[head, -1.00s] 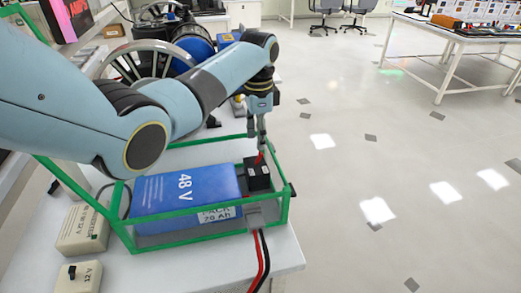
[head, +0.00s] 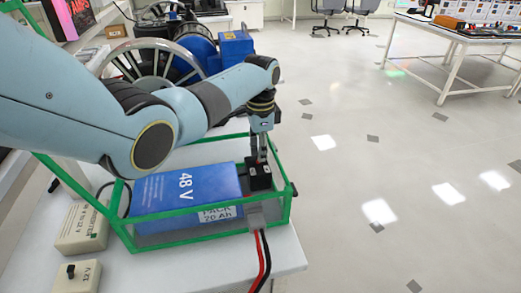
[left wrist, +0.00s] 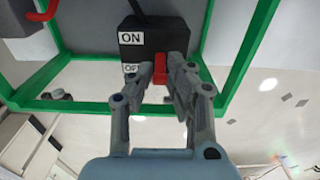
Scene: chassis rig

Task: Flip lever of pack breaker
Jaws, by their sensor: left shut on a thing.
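The pack breaker is a black box (head: 259,178) at the right end of the green frame, beside the blue 48 V pack (head: 185,188). In the left wrist view the breaker (left wrist: 150,35) has an ON label (left wrist: 130,38) and, nearer my gripper, a partly covered OFF label (left wrist: 131,68). The red lever (left wrist: 160,70) sits level with the OFF label. My left gripper (head: 258,157) reaches down onto the breaker, its fingers (left wrist: 163,80) shut on the lever and hiding part of it. My right gripper is out of view.
Green frame bars (head: 190,212) surround the pack and breaker. A beige converter box (head: 82,228) and a 12 V switch box (head: 78,277) stand to the left. Open floor lies right.

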